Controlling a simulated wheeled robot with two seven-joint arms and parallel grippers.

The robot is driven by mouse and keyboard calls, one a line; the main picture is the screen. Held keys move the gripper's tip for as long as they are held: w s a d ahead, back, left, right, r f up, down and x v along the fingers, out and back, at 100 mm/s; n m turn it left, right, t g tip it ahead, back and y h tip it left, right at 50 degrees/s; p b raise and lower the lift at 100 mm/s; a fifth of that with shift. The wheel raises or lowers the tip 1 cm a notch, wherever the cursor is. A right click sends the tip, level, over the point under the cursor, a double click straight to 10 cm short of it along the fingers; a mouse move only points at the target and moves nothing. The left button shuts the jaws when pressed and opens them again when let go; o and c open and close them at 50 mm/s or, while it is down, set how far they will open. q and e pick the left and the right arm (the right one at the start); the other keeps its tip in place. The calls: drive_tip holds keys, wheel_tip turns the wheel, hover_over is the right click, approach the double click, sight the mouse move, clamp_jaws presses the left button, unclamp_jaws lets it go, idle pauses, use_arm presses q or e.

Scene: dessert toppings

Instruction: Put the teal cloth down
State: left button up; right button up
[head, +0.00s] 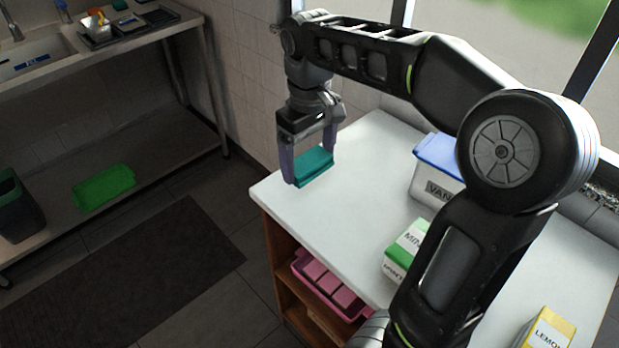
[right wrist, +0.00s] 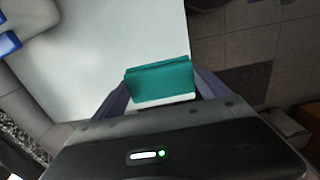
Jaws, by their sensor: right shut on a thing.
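The teal cloth (head: 315,168) is a folded block held between the fingers of my right gripper (head: 309,160), over the far left end of the white counter in the head view. In the right wrist view the teal cloth (right wrist: 160,79) fills the space between the two fingers of the right gripper (right wrist: 160,92), with white countertop behind it. I cannot tell whether it touches the counter. My left gripper is not in view.
The white counter (head: 335,235) has bare room around the cloth. A blue-lidded tub (head: 434,182), a green-and-white carton (head: 405,250) and a yellow carton (head: 548,330) stand on it. A pink crate (head: 303,272) sits on the shelf below. A sink bench (head: 120,45) stands at left.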

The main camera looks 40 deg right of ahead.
drive_tip(key=shift+w+d+f, duration=0.1)
drive_tip(key=shift+w+d, duration=0.4)
drive_tip(key=shift+w, duration=0.1)
drive_tip(key=shift+s+a+r, duration=0.2)
drive_tip(key=shift+s+a, duration=0.05)
drive_tip(key=shift+s, duration=0.05)
hover_over(309, 200)
wheel_tip(309, 200, down, 6)
drive_tip(key=shift+f, duration=0.25)
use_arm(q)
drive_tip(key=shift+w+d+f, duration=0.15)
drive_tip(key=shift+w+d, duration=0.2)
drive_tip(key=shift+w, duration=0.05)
use_arm(e)
drive_tip(key=shift+f, duration=1.85)
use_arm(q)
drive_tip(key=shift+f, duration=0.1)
use_arm(e)
drive_tip(key=shift+f, duration=0.1)
drive_tip(key=o, duration=1)
drive_tip(key=shift+b, duration=0.3)
drive_tip(key=shift+o, duration=0.2)
